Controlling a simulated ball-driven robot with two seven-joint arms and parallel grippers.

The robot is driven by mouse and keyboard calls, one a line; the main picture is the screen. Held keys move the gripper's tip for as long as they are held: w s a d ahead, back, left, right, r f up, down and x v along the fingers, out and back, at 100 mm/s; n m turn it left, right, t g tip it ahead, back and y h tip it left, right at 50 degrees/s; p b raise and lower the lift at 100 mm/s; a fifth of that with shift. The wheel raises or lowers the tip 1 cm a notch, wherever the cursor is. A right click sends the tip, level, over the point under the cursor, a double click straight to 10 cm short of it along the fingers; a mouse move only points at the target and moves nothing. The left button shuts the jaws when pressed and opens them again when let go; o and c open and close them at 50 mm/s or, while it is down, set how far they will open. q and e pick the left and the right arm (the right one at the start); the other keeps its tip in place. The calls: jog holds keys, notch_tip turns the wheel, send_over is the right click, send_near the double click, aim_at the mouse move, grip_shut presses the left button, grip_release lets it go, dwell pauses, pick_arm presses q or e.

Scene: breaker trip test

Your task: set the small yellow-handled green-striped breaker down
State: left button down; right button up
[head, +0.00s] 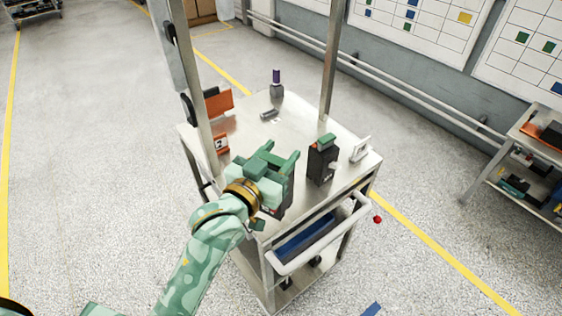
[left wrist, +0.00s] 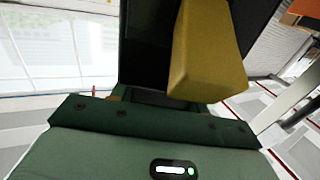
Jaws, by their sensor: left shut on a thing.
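My left gripper (head: 278,164) is over the near side of the metal cart top (head: 297,119), shut on a dark breaker (head: 288,192). In the left wrist view the held breaker's yellow handle (left wrist: 207,60) stands out from its black body (left wrist: 148,45), close to the gripper. Its green stripe is not clear to me, and the gripper hides much of the breaker in the head view. I cannot tell whether its underside touches the cart top. My right gripper is not in view.
Another black breaker (head: 322,162) with a green top stands upright right of the gripper. A white bracket-like item (head: 361,149) is beside it. A purple-topped bottle (head: 276,84) and a grey cylinder (head: 269,113) are farther back. Posts and orange panels (head: 218,103) edge the left side.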

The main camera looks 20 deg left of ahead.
pick_arm(q)
jog(key=w+a+f+b, duration=0.2)
jog(key=w+f, duration=0.5)
jog(key=f, duration=0.3)
jog(key=shift+w, duration=0.25)
jog(key=shift+f, duration=0.1)
jog(key=c, duration=0.7)
grip_release()
jog(key=shift+f, duration=0.1)
jog(key=v, duration=1.2)
jog(key=shift+s+r, duration=0.1)
jog(key=shift+r, duration=0.1)
